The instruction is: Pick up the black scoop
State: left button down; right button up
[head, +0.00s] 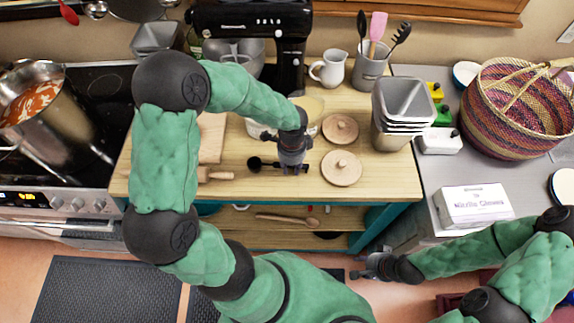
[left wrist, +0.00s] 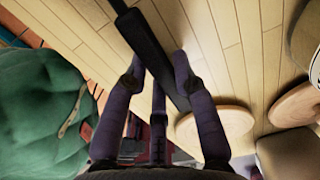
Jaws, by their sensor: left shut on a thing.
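The black scoop (head: 256,164) is at the front middle of the wooden worktop (head: 378,186), its round bowl to the left of my left gripper. My left gripper (head: 291,165) points down over it and is shut on its handle. In the left wrist view the dark handle (left wrist: 146,38) runs between the fingers of my left gripper (left wrist: 157,72). I cannot tell whether the scoop touches the worktop. My right gripper (head: 368,266) is off to the right, in front of the worktop and away from the scoop; its finger opening is unclear.
Two round wooden lids (head: 342,168) lie right of the left gripper. Stacked metal tins (head: 402,112) stand further right. A rolling pin (head: 216,174) and board lie left. A stove with a pot (head: 62,120) is far left. A glove box (head: 473,205) sits on the right counter.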

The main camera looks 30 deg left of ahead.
pick_arm(q)
jog(key=shift+r, duration=0.65)
jog(key=s+d+r+p, duration=0.3)
jog(key=s+d+r, duration=0.6)
jog(key=d+r, duration=0.1)
jog(key=shift+s+d+r, duration=0.15)
jog(key=shift+s+r, duration=0.15)
jog(key=shift+r, duration=0.5)
